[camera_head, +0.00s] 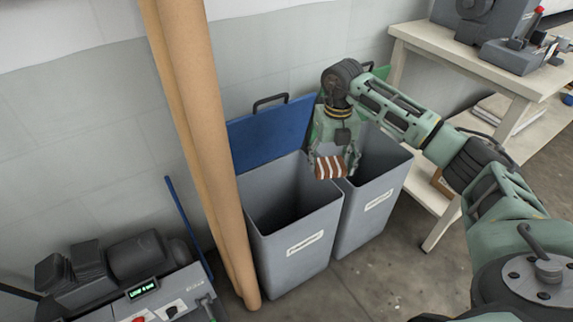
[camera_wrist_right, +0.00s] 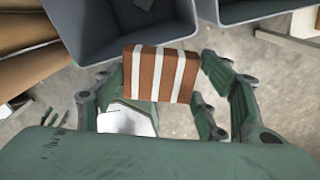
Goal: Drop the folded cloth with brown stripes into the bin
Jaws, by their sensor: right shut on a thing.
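The folded cloth (camera_head: 330,167) is brown with white stripes. It also shows in the wrist view (camera_wrist_right: 160,74). My right gripper (camera_head: 331,165) is shut on it, with a finger on each side, and holds it in the air. In the head view the cloth appears in front of the two grey bins, near where their rims meet. The left bin (camera_head: 298,246) has a blue lid tipped up and the right bin (camera_head: 368,215) is also open. In the wrist view the cloth overlaps the lower edge of one bin (camera_wrist_right: 85,52). My left gripper is not in view.
Tall brown rolls (camera_head: 198,130) stand left of the bins. A grey machine (camera_head: 150,285) is at the lower left. A pale workbench (camera_head: 470,75) with equipment on it stands at the right. The floor in front of the bins is clear.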

